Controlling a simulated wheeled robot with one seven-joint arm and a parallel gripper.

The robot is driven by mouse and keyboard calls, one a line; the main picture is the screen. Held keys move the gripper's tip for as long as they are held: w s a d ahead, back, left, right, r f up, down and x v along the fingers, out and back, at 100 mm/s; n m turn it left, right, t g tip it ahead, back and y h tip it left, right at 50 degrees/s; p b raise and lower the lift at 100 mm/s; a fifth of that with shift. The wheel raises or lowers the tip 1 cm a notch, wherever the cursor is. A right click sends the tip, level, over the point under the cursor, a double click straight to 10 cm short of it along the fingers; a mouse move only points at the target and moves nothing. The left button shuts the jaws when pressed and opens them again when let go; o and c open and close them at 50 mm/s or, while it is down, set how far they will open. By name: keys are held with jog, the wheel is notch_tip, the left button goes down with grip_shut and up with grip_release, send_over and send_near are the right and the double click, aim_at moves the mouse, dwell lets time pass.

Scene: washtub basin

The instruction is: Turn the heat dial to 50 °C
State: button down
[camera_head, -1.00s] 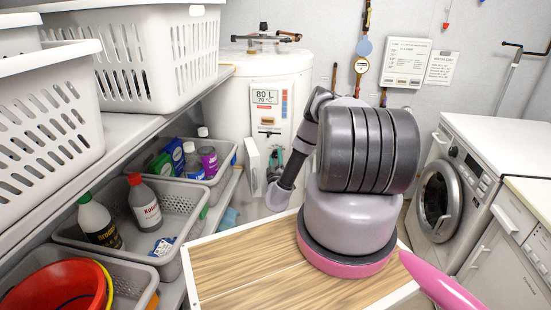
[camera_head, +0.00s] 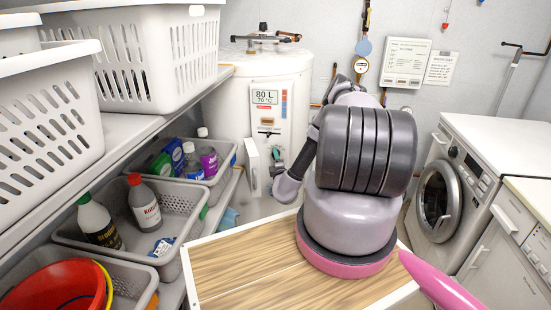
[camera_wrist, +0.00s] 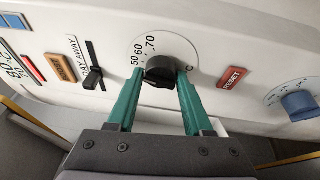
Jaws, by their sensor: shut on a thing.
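The black heat dial (camera_wrist: 160,70) is in the middle of the wrist view, on a white round scale plate marked 50, 60 and 70. My gripper (camera_wrist: 161,75) has two green fingers, one on each side of the dial knob, closed on it. The knob's pointer is not clear, so I cannot tell its exact setting.
Beside the dial are a black slider (camera_wrist: 92,78), a red RESET label (camera_wrist: 232,77) and a blue-grey knob (camera_wrist: 299,103). Shelves with grey bins (camera_head: 125,268) and white baskets (camera_head: 160,55) stand left. A washing machine (camera_head: 440,195) stands right.

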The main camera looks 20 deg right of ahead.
jog(key=shift+s+a+f+n+g, duration=0.1)
jog(key=shift+n+g, duration=0.1)
jog(key=shift+n, duration=0.35)
jog(key=shift+f+n+g, duration=0.1)
jog(key=shift+n+g, duration=0.1)
jog(key=shift+n, duration=0.35)
jog(key=c, duration=0.5)
grip_release()
jog(key=shift+c, duration=0.2)
jog(key=shift+o, duration=0.9)
jog(key=shift+r, duration=0.1)
jog(key=v, duration=1)
jog(key=shift+s, duration=0.4)
